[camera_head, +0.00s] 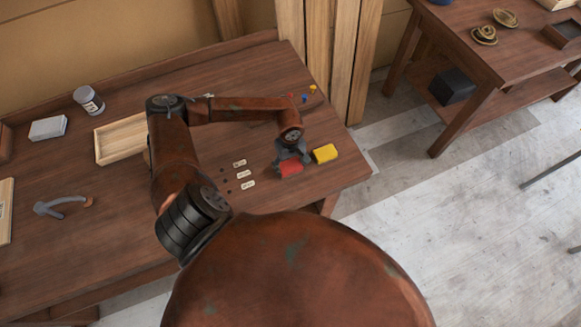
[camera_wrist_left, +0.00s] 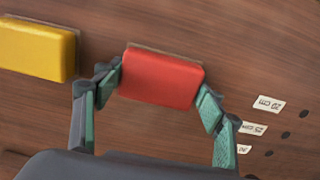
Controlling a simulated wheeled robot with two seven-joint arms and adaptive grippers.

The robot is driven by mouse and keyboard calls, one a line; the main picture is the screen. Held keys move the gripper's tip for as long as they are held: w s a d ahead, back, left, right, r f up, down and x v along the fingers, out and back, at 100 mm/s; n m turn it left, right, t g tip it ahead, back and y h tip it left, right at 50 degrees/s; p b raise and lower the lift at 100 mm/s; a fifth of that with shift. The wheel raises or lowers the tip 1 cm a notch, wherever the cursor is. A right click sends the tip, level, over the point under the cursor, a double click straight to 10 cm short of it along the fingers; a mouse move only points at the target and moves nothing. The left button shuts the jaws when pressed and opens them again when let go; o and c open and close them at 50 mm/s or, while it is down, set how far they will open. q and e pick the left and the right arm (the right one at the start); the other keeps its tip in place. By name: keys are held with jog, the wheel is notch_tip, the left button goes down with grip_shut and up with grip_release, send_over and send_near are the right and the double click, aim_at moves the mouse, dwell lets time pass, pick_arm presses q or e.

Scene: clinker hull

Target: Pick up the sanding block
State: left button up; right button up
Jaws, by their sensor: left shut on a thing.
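A red block (camera_head: 291,169), shaped like a sanding block, is at the right part of the wooden workbench (camera_head: 330,180). My left gripper (camera_head: 289,157) reaches down over it and is shut on it. In the left wrist view the red block (camera_wrist_left: 162,78) sits between the two green-padded fingers, with a thin tan layer showing along its far edge. I cannot tell whether it is clear of the bench top. A similar yellow block (camera_head: 325,153) lies on the bench just to its right. My right gripper is not in view.
Small white labels (camera_head: 243,174) lie beside dark holes left of the red block. Small coloured pieces (camera_head: 304,98) lie near the back right.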

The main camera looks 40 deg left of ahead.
pick_arm(q)
jog(key=shift+r, duration=0.15)
jog(key=shift+r+b, duration=0.4)
jog(key=shift+r, duration=0.15)
jog(key=s+d+r+b, duration=0.4)
jog(key=s+d+r, duration=0.5)
jog(key=d+r, duration=0.1)
jog(key=shift+s+d+r, duration=0.2)
jog(key=shift+r, duration=0.65)
